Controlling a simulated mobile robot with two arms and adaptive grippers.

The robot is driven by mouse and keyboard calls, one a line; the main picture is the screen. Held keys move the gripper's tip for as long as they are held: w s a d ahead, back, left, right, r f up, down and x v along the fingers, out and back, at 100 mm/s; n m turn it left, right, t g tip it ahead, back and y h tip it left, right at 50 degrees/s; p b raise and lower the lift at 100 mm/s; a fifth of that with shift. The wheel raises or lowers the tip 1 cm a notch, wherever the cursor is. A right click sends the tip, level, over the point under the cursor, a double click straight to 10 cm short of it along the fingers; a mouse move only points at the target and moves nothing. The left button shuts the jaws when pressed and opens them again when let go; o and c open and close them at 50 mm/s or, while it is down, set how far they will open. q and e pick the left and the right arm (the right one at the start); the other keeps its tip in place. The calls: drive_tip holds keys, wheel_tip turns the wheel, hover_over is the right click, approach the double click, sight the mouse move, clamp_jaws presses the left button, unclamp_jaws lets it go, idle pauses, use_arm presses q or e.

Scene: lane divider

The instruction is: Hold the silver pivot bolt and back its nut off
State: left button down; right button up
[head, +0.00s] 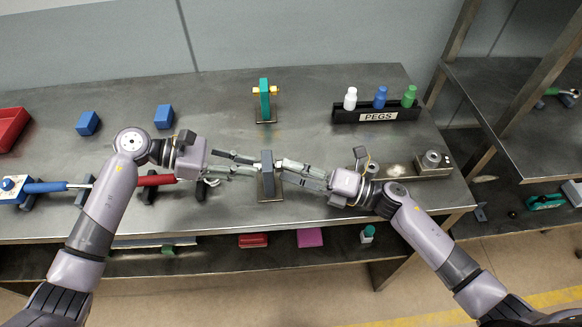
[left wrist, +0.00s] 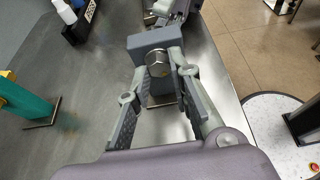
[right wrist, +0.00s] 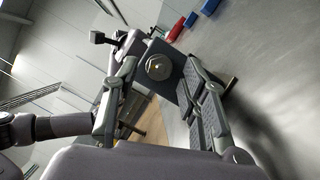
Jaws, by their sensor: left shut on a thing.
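A dark grey upright block (head: 267,174) on a small base plate carries the silver pivot bolt across it. My left gripper (head: 246,166) is at the block's left side. In the left wrist view the bolt's hex end (left wrist: 158,63) sits between its fingertips, and the gripper is shut on it. My right gripper (head: 288,172) is at the block's right side. In the right wrist view a round silver end with a ring, apparently the nut (right wrist: 159,67), shows on the block's face. The right fingers stand apart on either side of it, open. Finger contact there is unclear.
A teal stand (head: 264,100) with yellow ends is behind the block. A black PEGS rack (head: 375,115) holds three bottles at the back right. Blue blocks (head: 88,123) and a red tray (head: 12,127) are at left. A metal device (head: 433,163) is at right.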

drive_tip(key=v, duration=1.1)
drive_tip(key=shift+s+d, duration=0.1)
drive_tip(key=shift+d, duration=0.05)
drive_tip(key=v, duration=1.2)
use_arm(q)
drive_tip(key=c, duration=1.4)
unclamp_jaws()
drive_tip(key=shift+o, duration=0.2)
drive_tip(key=v, duration=1.2)
drive_tip(key=shift+f, duration=0.1)
use_arm(e)
drive_tip(key=shift+s+f, duration=0.1)
